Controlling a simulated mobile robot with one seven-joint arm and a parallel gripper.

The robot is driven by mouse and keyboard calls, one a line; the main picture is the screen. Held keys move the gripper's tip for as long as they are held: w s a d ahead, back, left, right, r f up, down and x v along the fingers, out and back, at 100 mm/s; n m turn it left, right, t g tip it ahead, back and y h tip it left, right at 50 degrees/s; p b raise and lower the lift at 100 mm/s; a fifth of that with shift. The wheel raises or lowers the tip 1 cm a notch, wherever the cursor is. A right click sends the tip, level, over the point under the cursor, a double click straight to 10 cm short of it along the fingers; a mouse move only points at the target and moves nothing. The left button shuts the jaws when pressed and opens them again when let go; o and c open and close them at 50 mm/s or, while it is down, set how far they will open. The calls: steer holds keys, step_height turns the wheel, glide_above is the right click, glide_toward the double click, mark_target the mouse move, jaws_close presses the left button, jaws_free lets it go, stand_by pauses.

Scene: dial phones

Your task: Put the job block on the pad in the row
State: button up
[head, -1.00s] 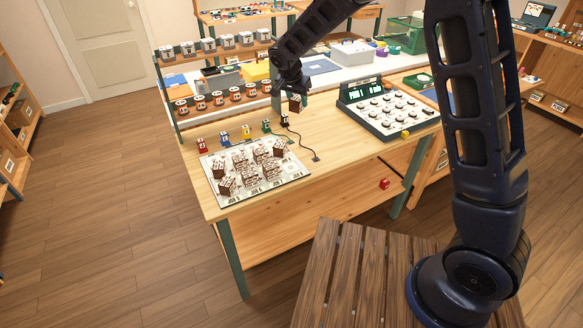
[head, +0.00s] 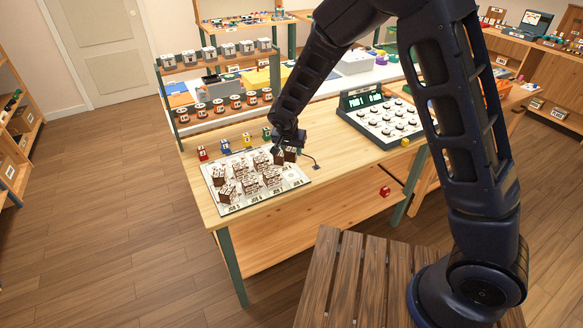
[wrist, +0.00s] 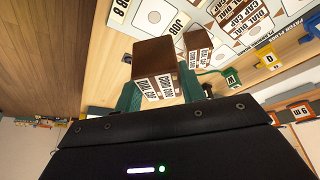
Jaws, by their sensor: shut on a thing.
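My gripper (wrist: 160,88) is shut on a brown job block (wrist: 154,58) with a white printed label. In the head view my gripper (head: 289,142) holds the block (head: 290,155) by the right end of the white board (head: 238,207). The board carries a row of marked pads, most of them with brown-and-white blocks. A bare pad with a pale circle (wrist: 153,16) and a "JOB" label shows near the held block in the wrist view. Another brown block (wrist: 197,45) stands close beside the held one. I cannot tell whether they touch.
Red (head: 202,153), blue (head: 225,146), yellow (head: 247,140) and green (head: 266,133) small blocks stand behind the board. A panel of dials (head: 388,118) stands farther right. Table between cable and panel is clear.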

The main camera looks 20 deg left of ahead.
mark_target(289, 157)
steer(key=shift+f, duration=4.2)
steer(key=shift+f, duration=0.1)
steer(key=o, duration=1)
steer(key=v, duration=1.2)
